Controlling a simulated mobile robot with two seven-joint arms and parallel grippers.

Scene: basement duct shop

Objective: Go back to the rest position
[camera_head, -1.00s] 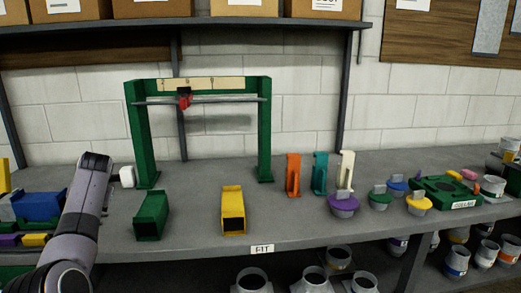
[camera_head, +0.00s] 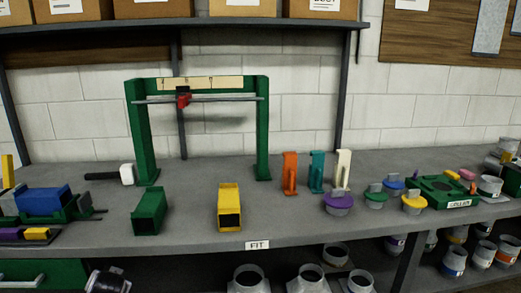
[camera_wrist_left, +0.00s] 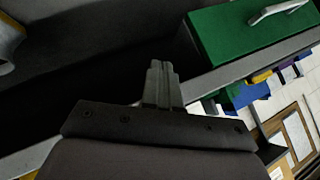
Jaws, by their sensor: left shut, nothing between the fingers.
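In the head view the left arm shows only as a dark part at the bottom left corner, below the bench front. My left gripper (camera_wrist_left: 161,85) shows in the left wrist view with its two grey fingers together and nothing between them. It is beside the bench, near a green drawer front (camera_wrist_left: 250,35) with a pale handle. The same drawer front shows at the lower left of the head view (camera_head: 40,272). My right gripper is not in view.
A blue block (camera_head: 42,201) sits at the left. Round fittings (camera_head: 307,279) stand below.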

